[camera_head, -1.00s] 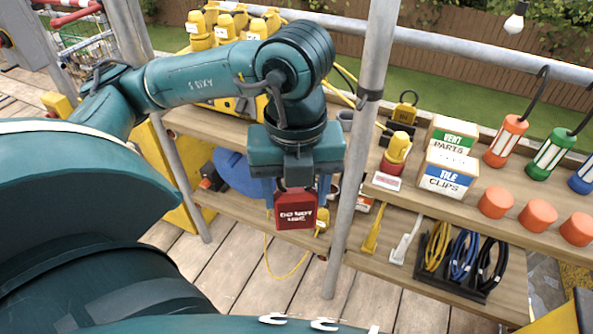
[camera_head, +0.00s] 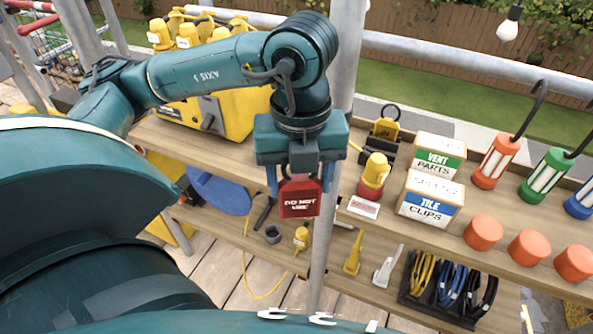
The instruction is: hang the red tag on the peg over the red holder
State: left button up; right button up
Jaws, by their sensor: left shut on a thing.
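My left gripper (camera_head: 300,185) hangs in the middle of the head view, in front of the scaffold pole. I cannot make out the peg clearly. My right gripper is not in view.
Boxes marked "VENT PARTS" (camera_head: 437,155) and "TILE CLIPS" (camera_head: 430,198) stand right of the red holder. Orange cups (camera_head: 483,232) line the shelf's front. A vertical grey pole (camera_head: 322,240) stands behind the tag. A yellow padlock-shaped item (camera_head: 384,126) is behind the holder.

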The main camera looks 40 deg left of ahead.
pick_arm(q)
jog(key=w+a+f+b, duration=0.2)
jog(key=w, duration=0.6)
jog(key=shift+w, duration=0.25)
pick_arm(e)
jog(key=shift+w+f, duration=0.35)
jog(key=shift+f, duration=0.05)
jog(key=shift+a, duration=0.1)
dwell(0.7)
pick_arm(q)
jog(key=o, duration=1.1)
jog(key=shift+o, duration=0.2)
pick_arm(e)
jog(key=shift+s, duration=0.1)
